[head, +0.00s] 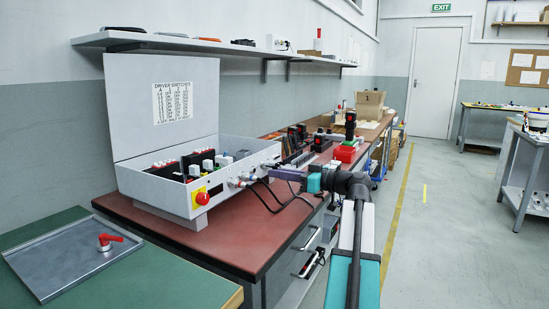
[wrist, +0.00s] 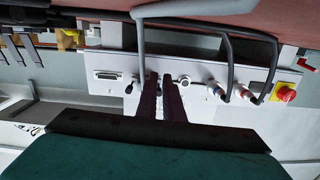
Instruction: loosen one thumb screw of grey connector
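The grey connector (wrist: 141,74) sits on the control box's panel in the wrist view, under the end of a thick grey cable, partly hidden by my left finger. One dark thumb screw (wrist: 130,86) shows at its left. Another small dark knob (wrist: 158,82), which looks like its other thumb screw, shows between my fingertips. My gripper (wrist: 160,80) points at the panel, its two dark purple fingers parallel with a narrow gap between them. I cannot tell whether they touch the knob. In the head view my gripper (head: 284,174) is at the box's connector side.
The open control box (head: 200,185) stands on the red bench. Other panel parts are close by: a wide socket (wrist: 106,75), a round socket (wrist: 184,80), plugged cables and a red emergency stop (wrist: 285,93). Cable loops hang near my fingers. The aisle floor (head: 430,240) is clear.

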